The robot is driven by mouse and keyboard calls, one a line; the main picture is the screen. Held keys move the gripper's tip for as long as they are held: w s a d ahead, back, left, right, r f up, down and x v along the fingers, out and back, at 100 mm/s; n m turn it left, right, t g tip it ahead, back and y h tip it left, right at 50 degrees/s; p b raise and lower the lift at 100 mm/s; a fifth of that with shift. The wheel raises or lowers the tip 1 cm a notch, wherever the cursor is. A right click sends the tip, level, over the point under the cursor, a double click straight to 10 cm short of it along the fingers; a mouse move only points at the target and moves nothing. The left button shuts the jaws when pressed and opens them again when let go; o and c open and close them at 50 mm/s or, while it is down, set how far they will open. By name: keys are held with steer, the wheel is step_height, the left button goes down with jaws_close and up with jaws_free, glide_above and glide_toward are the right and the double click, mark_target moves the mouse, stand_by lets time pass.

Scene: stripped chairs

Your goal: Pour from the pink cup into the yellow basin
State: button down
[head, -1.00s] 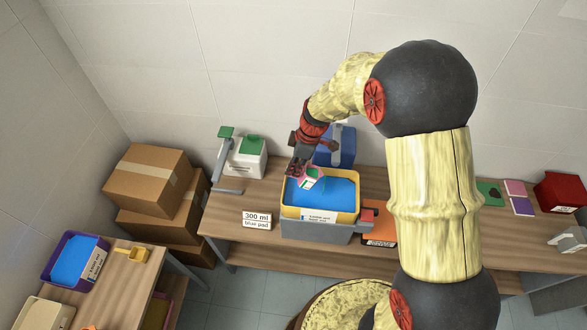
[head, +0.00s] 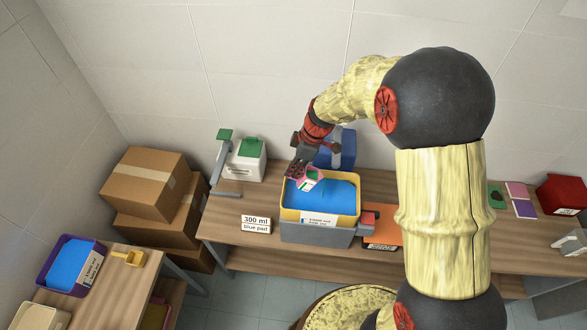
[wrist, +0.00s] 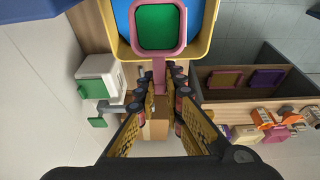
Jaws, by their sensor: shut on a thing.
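The pink cup (head: 310,180) is over the yellow basin, toward its back left part. It looks somewhat tilted in the head view, and no stream shows. The wrist view shows green inside the cup (wrist: 158,27), framed by its pink rim. My gripper (head: 297,169) is at the cup's left side in the head view. In the wrist view its fingers (wrist: 160,82) are shut on the cup's pink handle. The yellow basin (head: 289,214) has a wide blue surface inside and a white label on its front. It sits on a grey stand.
A "300 ml blue pad" sign (head: 256,224) stands left of the basin. An orange pad (head: 382,241) lies to the right. A white container with a green top (head: 245,160) and a blue container (head: 346,150) stand behind. Boxes (head: 150,182) are stacked at left.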

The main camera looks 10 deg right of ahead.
steer(key=shift+s+d+r+t+y+b, duration=0.1)
steer(key=shift+d+r+t+y+b, duration=0.3)
steer(key=shift+b, duration=1.5)
steer(key=shift+s+r+g+y+b, duration=0.15)
steer(key=shift+y+b, duration=0.5)
steer(key=shift+b, duration=1.3)
steer(key=shift+w+d+r+t+y+b, duration=0.1)
steer(key=shift+d+r+t+y+b, duration=0.3)
steer(key=shift+b, duration=1.5)
steer(key=shift+s+d+r+t+y+b, duration=0.2)
steer(key=shift+y+b, duration=0.45)
steer(key=shift+b, duration=1.05)
steer(key=shift+s+d+f+t+y+b, duration=0.1)
steer(key=shift+d+y+b, duration=0.35)
steer(key=shift+b, duration=1.25)
